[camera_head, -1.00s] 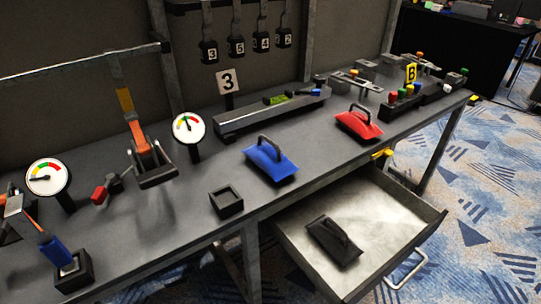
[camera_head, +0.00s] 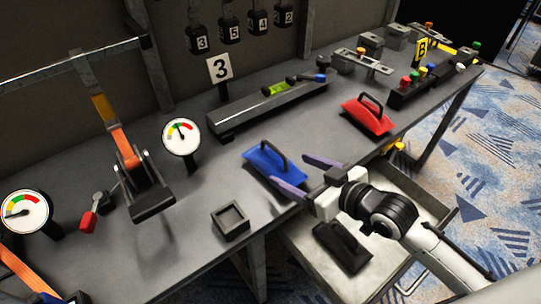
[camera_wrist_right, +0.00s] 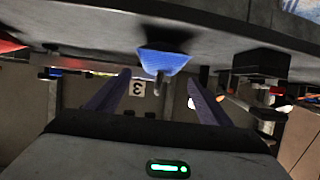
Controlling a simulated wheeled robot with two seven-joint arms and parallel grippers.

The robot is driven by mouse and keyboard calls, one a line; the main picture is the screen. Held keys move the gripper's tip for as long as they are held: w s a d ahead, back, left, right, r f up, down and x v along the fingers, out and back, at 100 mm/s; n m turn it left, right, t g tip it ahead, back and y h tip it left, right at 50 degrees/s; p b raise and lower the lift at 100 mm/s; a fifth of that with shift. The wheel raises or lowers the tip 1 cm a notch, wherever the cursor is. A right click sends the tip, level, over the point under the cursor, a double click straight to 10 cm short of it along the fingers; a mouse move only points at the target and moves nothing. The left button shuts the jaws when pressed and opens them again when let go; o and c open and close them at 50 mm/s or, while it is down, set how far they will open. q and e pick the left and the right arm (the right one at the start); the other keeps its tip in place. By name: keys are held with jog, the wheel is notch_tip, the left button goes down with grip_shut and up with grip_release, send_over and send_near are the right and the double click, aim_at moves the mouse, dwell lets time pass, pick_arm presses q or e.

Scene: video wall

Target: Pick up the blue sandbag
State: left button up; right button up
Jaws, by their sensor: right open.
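The blue sandbag (camera_head: 262,163) lies on the grey bench near its front edge, with a black arched handle on top. My right gripper (camera_head: 297,174) is open and empty at the front edge of the bench, just right of the sandbag, with its fingers pointing left toward it. In the right wrist view the blue sandbag (camera_wrist_right: 164,62) and its handle show ahead, between the two open fingers (camera_wrist_right: 160,95). The view there appears upside down. My left gripper is not in view.
A red sandbag (camera_head: 366,117) sits further right on the bench. A small black square tray (camera_head: 230,221) is left of my gripper. An open drawer (camera_head: 407,190) with a black sandbag (camera_head: 343,246) lies under my right arm. A gauge (camera_head: 181,136) stands behind.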

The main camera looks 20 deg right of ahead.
aim_at(272, 156)
jog(key=x, duration=0.3)
jog(key=shift+a, duration=0.15)
jog(key=shift+r+x, duration=0.15)
jog(key=shift+x, duration=1.2)
jog(key=shift+r+x, duration=0.1)
jog(key=shift+x, duration=1.25)
jog(key=shift+w, duration=0.1)
grip_shut()
jog(key=shift+w+r, duration=0.15)
jog(key=shift+r, duration=0.15)
